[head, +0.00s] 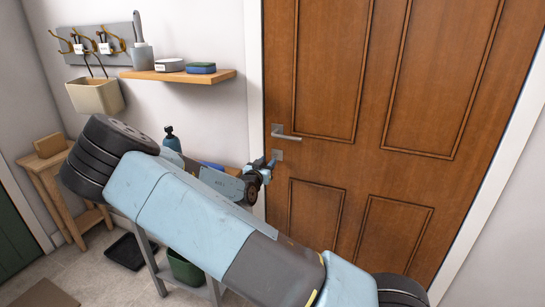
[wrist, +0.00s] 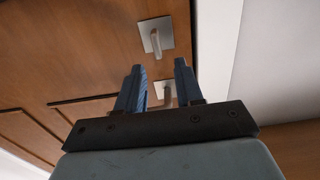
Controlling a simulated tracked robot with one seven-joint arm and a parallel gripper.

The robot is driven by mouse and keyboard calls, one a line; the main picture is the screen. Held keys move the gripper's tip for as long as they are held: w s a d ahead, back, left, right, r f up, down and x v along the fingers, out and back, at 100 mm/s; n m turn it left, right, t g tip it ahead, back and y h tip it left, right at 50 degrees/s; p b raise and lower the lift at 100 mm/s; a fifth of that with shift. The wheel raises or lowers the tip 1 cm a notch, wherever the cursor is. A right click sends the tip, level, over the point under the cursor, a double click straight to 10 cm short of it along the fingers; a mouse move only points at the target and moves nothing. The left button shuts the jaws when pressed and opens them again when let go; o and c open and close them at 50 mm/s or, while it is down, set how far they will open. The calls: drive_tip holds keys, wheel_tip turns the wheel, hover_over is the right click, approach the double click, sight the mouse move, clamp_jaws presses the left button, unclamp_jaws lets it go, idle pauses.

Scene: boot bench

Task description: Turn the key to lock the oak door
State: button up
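The oak door (head: 340,165) is closed in its white frame. It carries a grey lever handle (head: 285,134) and, just below, a square lock plate (head: 278,154). My gripper (head: 268,162) is close to this plate. In the wrist view, the door appears upside down. The lock plate (wrist: 164,22) is at the top with a grey key (wrist: 154,42) standing out of it. The lever handle (wrist: 82,100) shows lower, partly behind a finger. My gripper (wrist: 159,66) is open, with nothing seen held between its two blue fingers. The key looks just beyond the fingertips.
A wooden shelf (head: 180,76) left of the door holds a grey tin (head: 170,64) and a blue-green block (head: 201,68). A beige bin (head: 96,96) hangs below a hook rack. A bench with a blue bottle (head: 171,140) and a green bucket (head: 186,270) is partly behind my arm.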

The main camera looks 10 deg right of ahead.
sight(274, 154)
drive_tip(key=x, duration=0.6)
drive_tip(key=shift+w+d, duration=0.25)
